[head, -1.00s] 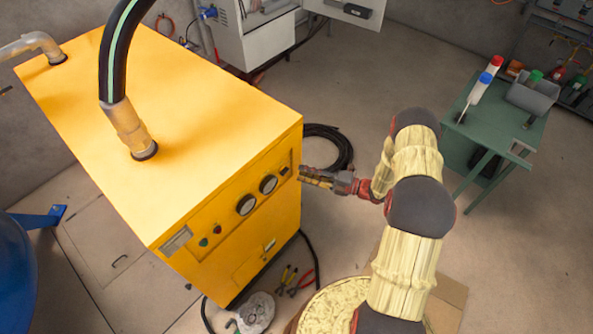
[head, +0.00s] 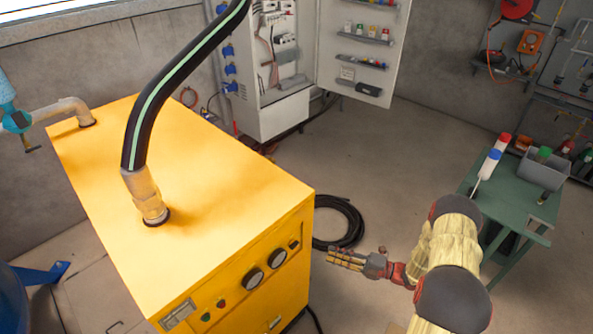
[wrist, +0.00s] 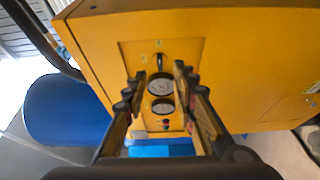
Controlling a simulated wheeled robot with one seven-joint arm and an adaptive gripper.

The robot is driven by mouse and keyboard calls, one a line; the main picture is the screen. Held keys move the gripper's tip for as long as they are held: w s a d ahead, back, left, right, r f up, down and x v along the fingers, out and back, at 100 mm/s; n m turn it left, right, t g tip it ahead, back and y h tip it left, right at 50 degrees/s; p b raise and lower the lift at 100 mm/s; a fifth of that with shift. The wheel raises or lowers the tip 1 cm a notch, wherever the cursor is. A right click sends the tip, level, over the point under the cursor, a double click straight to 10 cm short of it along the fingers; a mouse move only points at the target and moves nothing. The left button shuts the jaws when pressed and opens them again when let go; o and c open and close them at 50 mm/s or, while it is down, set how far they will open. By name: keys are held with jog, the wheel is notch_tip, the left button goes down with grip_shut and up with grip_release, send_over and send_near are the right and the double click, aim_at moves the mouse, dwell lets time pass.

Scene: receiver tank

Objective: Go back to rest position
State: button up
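My gripper (head: 345,258) is to the right of the yellow machine (head: 215,190), clear of its front panel, with its fingers pointing left toward it. In the wrist view my gripper (wrist: 160,92) has its two fingers apart with nothing between them, so it is open and empty. Beyond the fingers the machine's panel (wrist: 188,52) shows a dark switch handle (wrist: 165,57), two round gauges (wrist: 160,86) and small lamps. In the head view the gauges (head: 254,278) and the green and red buttons (head: 213,308) show on the front face.
A green table (head: 510,205) with bottles and a grey bin stands at the right. A coiled black hose (head: 340,222) lies on the floor behind my gripper. An open electrical cabinet (head: 280,110) stands at the back. A blue tank (head: 15,300) is at the left. The middle floor is clear.

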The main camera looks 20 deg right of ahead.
jog(key=s+a+f+n+g, duration=0.4)
jog(key=s+a+n+g, duration=0.1)
jog(key=s+n, duration=0.35)
jog(key=s+a+r+n+g+h, duration=0.1)
jog(key=s+r+n+g+h, duration=0.1)
jog(key=s+r+n+g, duration=0.85)
notch_tip(320, 180, up, 16)
jog(key=s+n+t+h, duration=0.35)
jog(key=n+h, duration=0.65)
jog(key=n, duration=0.9)
jog(key=s+a+r+n+t, duration=0.1)
jog(key=a+r+n+t, duration=0.1)
jog(key=r, duration=0.3)
jog(key=s+a+r+n+t+h, duration=0.1)
jog(key=a+r+t, duration=0.1)
jog(key=r, duration=0.3)
jog(key=s+a+r+n+t+h+b, duration=0.1)
jog(key=a+r+n+t, duration=0.1)
jog(key=r, duration=0.3)
jog(key=shift+a+r+n+t, duration=0.25)
jog(key=shift+a+n+t, duration=0.05)
jog(key=shift+a, duration=0.05)
